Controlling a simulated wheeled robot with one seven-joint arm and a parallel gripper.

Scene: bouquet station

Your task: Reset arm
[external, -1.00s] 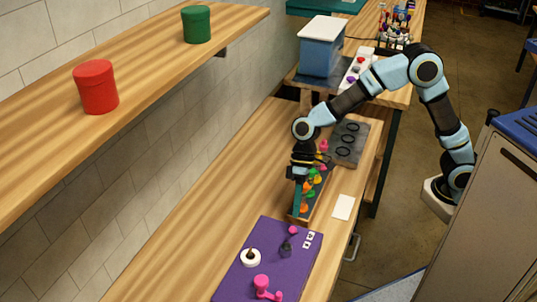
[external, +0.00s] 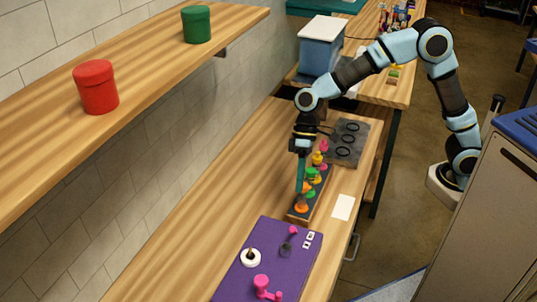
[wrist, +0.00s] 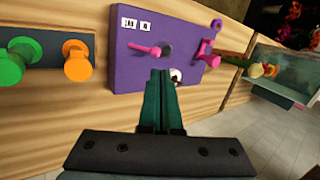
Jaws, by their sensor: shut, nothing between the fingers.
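My gripper (external: 299,190) points down above the wooden workbench, with its teal fingers together and nothing between them. In the wrist view the closed fingers (wrist: 160,85) stand in the middle, in front of the purple board. In the external view the fingers overlap the left edge of a dark rack (external: 304,214) of several bright flower-like pieces; I cannot tell how far above the bench the tips are. My arm reaches in from the right, bent at the elbow.
A purple board (external: 235,285) with a white ring, pink pieces and a dark piece lies in front. A grey board (external: 347,155) with black rings lies behind the rack. A white card (external: 343,207) is to the right. A shelf above holds red (external: 96,88) and green (external: 197,25) canisters.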

